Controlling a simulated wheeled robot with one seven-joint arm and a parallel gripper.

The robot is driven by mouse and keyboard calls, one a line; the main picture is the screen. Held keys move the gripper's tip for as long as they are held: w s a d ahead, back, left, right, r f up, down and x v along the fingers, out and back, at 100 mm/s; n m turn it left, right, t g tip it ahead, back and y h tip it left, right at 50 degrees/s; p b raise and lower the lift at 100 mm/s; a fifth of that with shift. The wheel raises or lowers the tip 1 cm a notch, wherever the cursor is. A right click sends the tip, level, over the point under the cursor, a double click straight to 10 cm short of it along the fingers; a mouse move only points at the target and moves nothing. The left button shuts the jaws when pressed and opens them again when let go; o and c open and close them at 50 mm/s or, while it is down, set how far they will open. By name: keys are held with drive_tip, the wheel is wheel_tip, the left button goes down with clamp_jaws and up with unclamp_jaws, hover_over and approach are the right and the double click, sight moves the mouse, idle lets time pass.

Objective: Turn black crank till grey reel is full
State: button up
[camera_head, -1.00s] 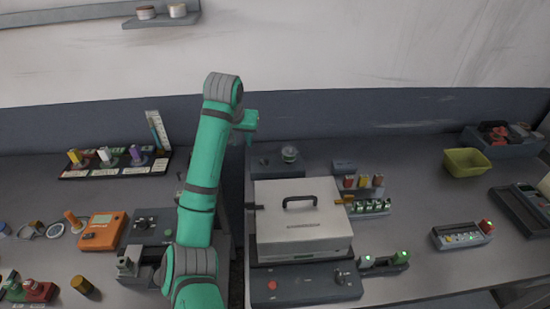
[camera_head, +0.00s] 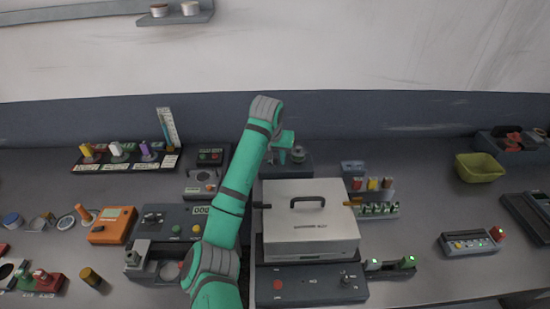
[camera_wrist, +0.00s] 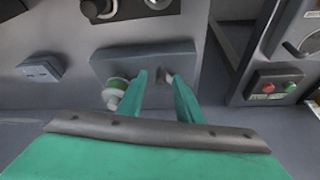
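A grey device (camera_wrist: 187,55) lies under my gripper in the wrist view. It shows at the back of the table in the head view (camera_head: 268,160). A small reel-like cylinder with green and white bands (camera_wrist: 116,86) sits on it, left of my fingers in the wrist view. It shows as a small grey round part in the head view (camera_head: 298,155). My gripper (camera_wrist: 156,76) is over this device, fingertips apart. A small dark grey part shows between the tips; I cannot tell whether it is the black crank. How full the reel is cannot be made out.
A pale box with a black handle (camera_head: 310,225) stands in front of the device. A small grey block (camera_head: 352,168) and a row of coloured pieces lie to its right. A box with red and green buttons (camera_head: 210,157) stands left. An olive bin (camera_head: 480,168) is far right.

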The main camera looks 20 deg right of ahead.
drive_tip(key=shift+w+f, duration=0.1)
drive_tip(key=shift+f, duration=0.15)
clamp_jaws()
drive_tip(key=shift+a+m+g+h, duration=0.3)
drive_tip(key=shift+a+m+h, duration=0.15)
drive_tip(key=shift+m, duration=0.75)
drive_tip(key=shift+w+a+m+g+h, duration=0.1)
drive_tip(key=shift+a+m+g+h, duration=0.15)
drive_tip(key=shift+m, duration=0.6)
drive_tip(key=shift+w+a+m+g+h, duration=0.1)
drive_tip(key=shift+a+m+g, duration=0.2)
drive_tip(key=shift+m, duration=0.55)
